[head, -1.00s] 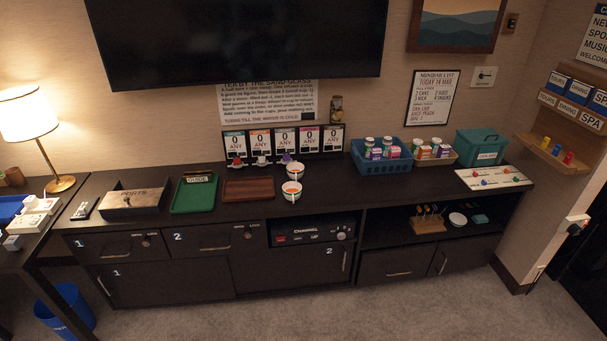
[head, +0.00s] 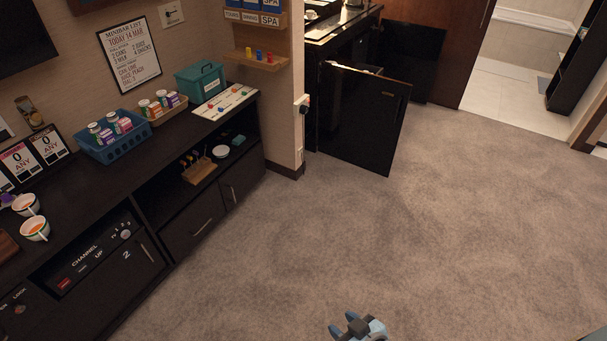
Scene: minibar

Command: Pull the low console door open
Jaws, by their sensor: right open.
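The dark console (head: 150,180) runs along the wall at the left. Low in its right end is a small closed door (head: 246,178) with an upright metal handle (head: 233,194). A larger closed door (head: 115,285) marked 2 is low at the left, with a slanting handle (head: 146,253). My right gripper (head: 357,325) is at the bottom edge, open and empty over the carpet, well apart from the console. Its lower part is cut off. My left gripper is out of view.
A drawer front (head: 194,228) lies between the two doors, below an open shelf. A black door (head: 362,118) stands open from a cabinet beyond the wall corner. The carpet (head: 330,240) in front of the console is clear.

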